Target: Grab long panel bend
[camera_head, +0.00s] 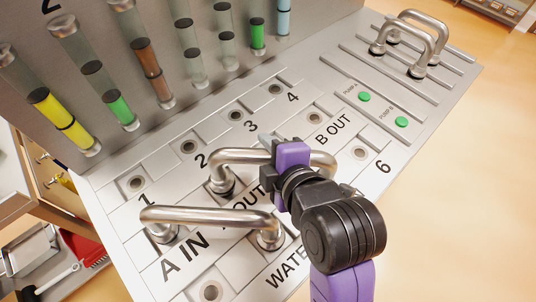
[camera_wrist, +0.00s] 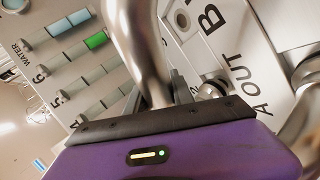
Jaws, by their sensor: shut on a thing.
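A long bent steel pipe, the panel bend (camera_head: 238,155), stands on the panel near the "A OUT" and "B OUT" labels. Its left end is at a port; its right end is partly hidden behind my gripper. My gripper (camera_head: 277,143) is shut on its upper bar, near the middle. In the wrist view the bend (camera_wrist: 142,45) runs down between the fingers, close to the purple gripper body. I cannot tell whether its ends are still seated. A second, similar bend (camera_head: 205,216) stands in front, beside the "A IN" label, apart from my gripper.
Two more bends (camera_head: 413,38) stand on the slotted rack at the upper right. Green pump buttons (camera_head: 364,97) lie on the panel's right. Several coloured sight tubes (camera_head: 62,117) line the upright back panel. A red dustpan (camera_head: 88,247) is at the lower left.

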